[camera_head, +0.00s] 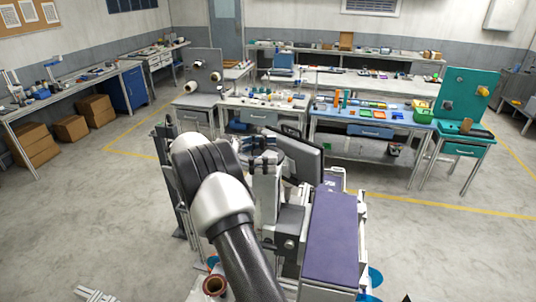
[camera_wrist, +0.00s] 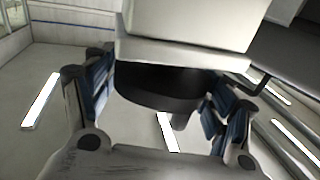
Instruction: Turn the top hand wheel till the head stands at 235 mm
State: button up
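In the wrist view a dark round wheel (camera_wrist: 150,88) with a short grey knob under it sits against a pale block-shaped housing (camera_wrist: 185,25). It looks like the hand wheel. My gripper (camera_wrist: 160,90) has its two fingers far apart, one at each side of the wheel. I cannot tell whether the pads touch its rim. In the head view the machine's grey upright head (camera_head: 266,185) stands just right of my arm. No millimetre reading is legible.
A dark monitor (camera_head: 301,155) stands close behind the machine head. A purple-topped bed (camera_head: 332,238) lies to its right. A brown cup-like part (camera_head: 214,285) is low beside my arm. Workbenches with small items line the back, and open floor (camera_head: 85,215) lies to the left.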

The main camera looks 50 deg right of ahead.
jog(key=shift+o, duration=1.3)
jog(key=shift+f, duration=0.15)
jog(key=shift+h, duration=0.3)
